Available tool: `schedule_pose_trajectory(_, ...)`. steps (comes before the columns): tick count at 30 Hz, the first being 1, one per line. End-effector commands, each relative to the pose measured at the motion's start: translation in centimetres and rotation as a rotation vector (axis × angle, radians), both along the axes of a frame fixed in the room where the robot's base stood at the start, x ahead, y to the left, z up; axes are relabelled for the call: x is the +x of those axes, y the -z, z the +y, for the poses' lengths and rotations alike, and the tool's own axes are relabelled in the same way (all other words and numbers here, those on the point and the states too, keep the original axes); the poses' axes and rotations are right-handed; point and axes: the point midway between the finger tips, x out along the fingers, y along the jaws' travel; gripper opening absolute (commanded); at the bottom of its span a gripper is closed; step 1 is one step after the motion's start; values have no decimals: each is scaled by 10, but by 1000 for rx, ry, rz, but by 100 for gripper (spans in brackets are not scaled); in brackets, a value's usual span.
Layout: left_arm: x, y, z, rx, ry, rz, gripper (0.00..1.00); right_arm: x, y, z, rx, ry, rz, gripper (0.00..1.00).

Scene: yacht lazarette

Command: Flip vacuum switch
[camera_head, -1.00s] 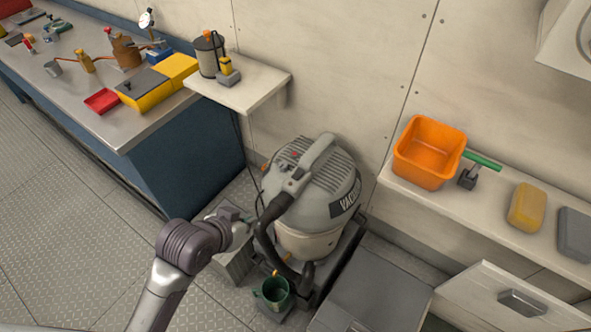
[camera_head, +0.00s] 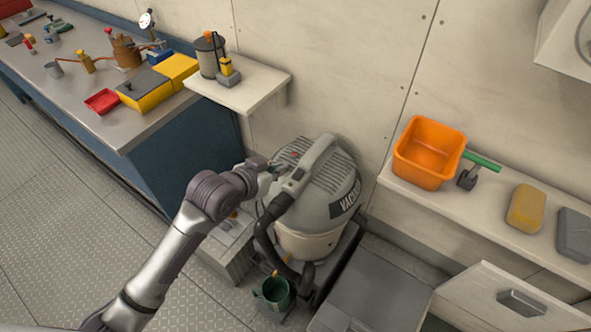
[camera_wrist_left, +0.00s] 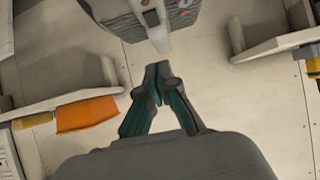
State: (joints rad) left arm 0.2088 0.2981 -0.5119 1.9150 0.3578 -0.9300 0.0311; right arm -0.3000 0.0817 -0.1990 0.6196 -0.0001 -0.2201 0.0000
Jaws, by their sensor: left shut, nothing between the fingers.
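The grey vacuum (camera_head: 320,200) stands on the floor against the wall, its black hose bending down at its front. It also shows at the top of the left wrist view (camera_wrist_left: 105,14). A small red spot (camera_head: 295,153) shows on its ribbed lid, left of the raised handle; a red spot (camera_wrist_left: 184,13) also shows on it in the wrist view. I cannot tell which part is the switch. My left gripper (camera_head: 279,168) is beside the lid's left side, near the handle. In the wrist view its green-sided fingers (camera_wrist_left: 158,70) are shut and empty, pointing toward the vacuum.
A wall shelf (camera_head: 255,92) with a canister is just above left of the vacuum. A workbench (camera_head: 60,85) with tools runs along the left. The orange bin (camera_head: 428,150) sits on the right shelf. A green cup (camera_head: 273,293) and grey boxes stand low around the vacuum.

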Motion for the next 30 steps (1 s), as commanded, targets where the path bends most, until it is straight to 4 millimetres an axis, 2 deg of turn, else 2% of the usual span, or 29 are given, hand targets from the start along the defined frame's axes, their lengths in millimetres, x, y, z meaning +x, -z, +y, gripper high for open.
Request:
schedule_pose_trajectory(12,58,44,-40,1,1,2,0,0,-9,1,1,0,0,40)
schedule_pose_trajectory(15,59,62,-40,2,-1,4,0,0,-12,2,2,0,-1,40)
schedule_pose_trajectory(21,62,79,-42,0,0,2,0,0,-13,2,3,0,0,40)
schedule_pose_trajectory(30,63,82,-43,0,1,0,0,0,-13,3,4,0,0,40)
